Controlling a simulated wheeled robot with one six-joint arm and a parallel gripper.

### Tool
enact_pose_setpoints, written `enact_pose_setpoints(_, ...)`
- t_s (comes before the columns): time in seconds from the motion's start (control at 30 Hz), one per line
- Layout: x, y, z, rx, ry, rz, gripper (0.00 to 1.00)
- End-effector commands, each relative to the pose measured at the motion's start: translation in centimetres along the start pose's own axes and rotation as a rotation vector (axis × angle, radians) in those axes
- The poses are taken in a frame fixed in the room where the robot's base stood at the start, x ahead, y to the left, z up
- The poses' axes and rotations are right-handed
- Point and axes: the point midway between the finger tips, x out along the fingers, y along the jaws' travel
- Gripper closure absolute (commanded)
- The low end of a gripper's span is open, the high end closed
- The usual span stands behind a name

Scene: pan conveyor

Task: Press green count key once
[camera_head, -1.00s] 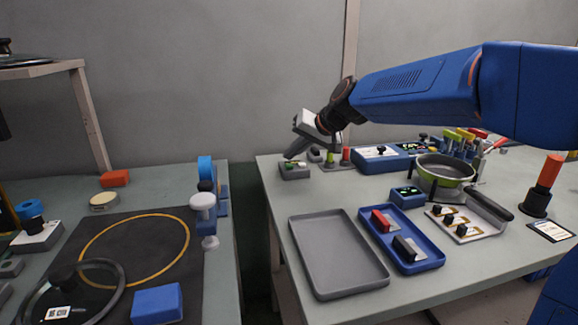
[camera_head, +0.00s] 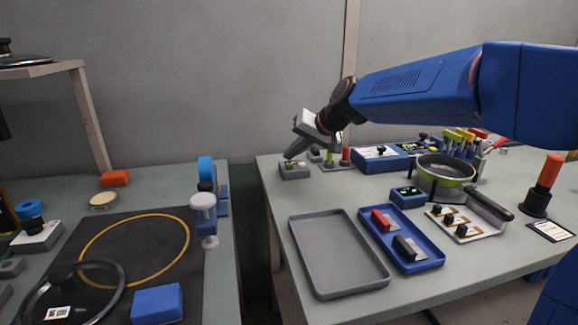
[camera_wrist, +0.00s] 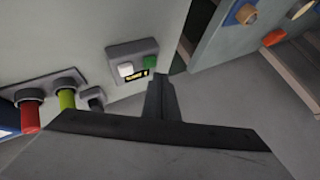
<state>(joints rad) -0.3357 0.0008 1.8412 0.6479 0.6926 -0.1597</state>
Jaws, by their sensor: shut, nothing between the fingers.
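The grey key box (camera_head: 295,173) stands near the back left corner of the right table. In the wrist view it (camera_wrist: 117,51) carries a white key (camera_wrist: 126,69) and the green key (camera_wrist: 150,62), with a small yellow-and-black label by them. My gripper (camera_head: 289,156) is shut and empty, angled down over the box from above. In the wrist view its fingertips (camera_wrist: 160,78) appear just beside the green key, towards the table edge. The green key's face is visible there. I cannot tell whether the fingertips touch the box.
A red post (camera_wrist: 28,115) and a lime-green post (camera_wrist: 67,99) stand close by the box. A small dark block (camera_wrist: 94,98) is beside them. The table edge and the gap to the left table are close to the box. A grey tray (camera_head: 337,252) lies in front.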

Motion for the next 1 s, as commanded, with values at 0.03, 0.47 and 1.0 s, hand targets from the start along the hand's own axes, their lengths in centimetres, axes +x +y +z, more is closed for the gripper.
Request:
enact_pose_setpoints(0.03,0.0,0.0,0.0,0.0,0.0,0.0,1.0)
enact_pose_setpoints(0.47,0.29,0.22,0.21,0.0,0.0,0.0,1.0)
enact_pose_setpoints(1.0,0.59,0.42,0.44,0.0,0.0,0.0,1.0)
